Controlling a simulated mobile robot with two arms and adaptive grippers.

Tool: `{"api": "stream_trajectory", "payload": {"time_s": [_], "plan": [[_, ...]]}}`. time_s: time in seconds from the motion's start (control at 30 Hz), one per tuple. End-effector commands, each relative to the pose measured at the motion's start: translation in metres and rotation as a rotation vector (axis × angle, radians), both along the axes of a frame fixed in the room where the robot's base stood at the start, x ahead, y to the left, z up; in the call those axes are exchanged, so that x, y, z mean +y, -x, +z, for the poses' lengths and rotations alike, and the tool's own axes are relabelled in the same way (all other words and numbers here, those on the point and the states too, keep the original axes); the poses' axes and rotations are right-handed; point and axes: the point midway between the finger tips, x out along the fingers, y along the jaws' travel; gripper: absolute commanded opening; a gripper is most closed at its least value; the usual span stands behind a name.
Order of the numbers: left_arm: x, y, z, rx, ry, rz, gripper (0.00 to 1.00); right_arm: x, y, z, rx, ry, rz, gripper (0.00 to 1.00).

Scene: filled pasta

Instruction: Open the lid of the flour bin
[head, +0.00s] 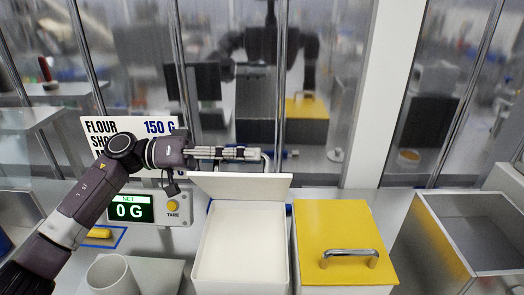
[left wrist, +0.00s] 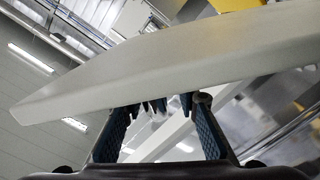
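The flour bin (head: 197,262) is an open white bin holding smooth white contents. Its white lid (head: 240,187) stands raised along the bin's back edge, leaning backward. In the left wrist view the pale lid (left wrist: 165,65) crosses the picture above the fingers. My left gripper (head: 245,153) is just above and behind the lid's upper edge in the head view. In the left wrist view its two dark padded fingers stand apart with nothing clearly held between them; their tips are close to the lid's edge, and contact cannot be told. My right gripper is not in view.
A bin with a closed yellow lid (head: 340,222) and metal handle stands to the right. An open metal container (head: 478,235) is farther right. A scale display (head: 130,207) reads 0 G at left, with a white cup (head: 112,275) in front. Glass panes stand behind.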

Motion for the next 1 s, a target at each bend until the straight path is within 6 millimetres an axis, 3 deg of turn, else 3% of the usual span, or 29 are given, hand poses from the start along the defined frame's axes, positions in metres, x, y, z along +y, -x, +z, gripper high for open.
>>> {"api": "stream_trajectory", "payload": {"time_s": [0.2,0.53,0.8,1.0], "plan": [[-0.025,0.0,0.001,0.0,0.001,0.0,0.29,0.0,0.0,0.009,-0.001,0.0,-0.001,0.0],[-0.03,0.0,0.0,-0.001,0.001,0.002,0.29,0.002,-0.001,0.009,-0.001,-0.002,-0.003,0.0],[-0.03,0.0,0.0,-0.001,0.001,0.002,0.0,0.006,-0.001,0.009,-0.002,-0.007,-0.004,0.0],[-0.03,-0.001,0.0,-0.001,0.0,0.003,0.0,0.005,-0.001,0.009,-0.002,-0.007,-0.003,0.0]]}}
